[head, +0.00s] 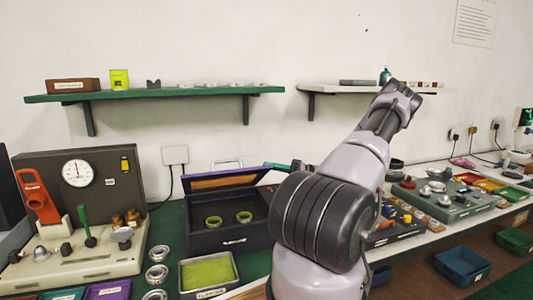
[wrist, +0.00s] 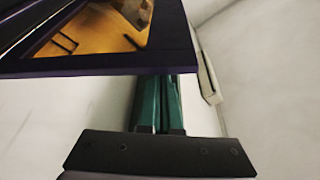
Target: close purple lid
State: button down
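The dark box (head: 232,236) stands on the green bench, with two yellow-green rings (head: 244,216) inside. Its purple lid (head: 262,171) is hinged at the back and stands partly open, tilted above the box, with a brown panel (head: 215,181) in its frame. In the wrist view the lid's dark purple edge (wrist: 100,65) crosses the top, with the glossy brown panel behind it. My gripper's green fingers (wrist: 158,103) are side by side, apparently shut with nothing visible between them. Their tips are hidden behind the lid's edge. In the head view my gripper (head: 274,166) is at the lid's right edge.
A tray with a yellow-green base (head: 208,272) and several metal rings (head: 157,274) lie in front and left of the box. A gauge stand (head: 78,173) is at left. A green shelf (head: 155,94) hangs above. My arm hides the bench right of the box.

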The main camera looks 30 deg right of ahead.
jog(key=s+f, duration=0.1)
jog(key=f, duration=0.1)
jog(key=s+f, duration=0.1)
jog(key=f, duration=0.1)
jog(key=s+f, duration=0.2)
jog(key=f, duration=0.1)
jog(key=shift+a, duration=0.4)
jog(key=shift+s+f, duration=0.2)
jog(key=shift+f, duration=0.5)
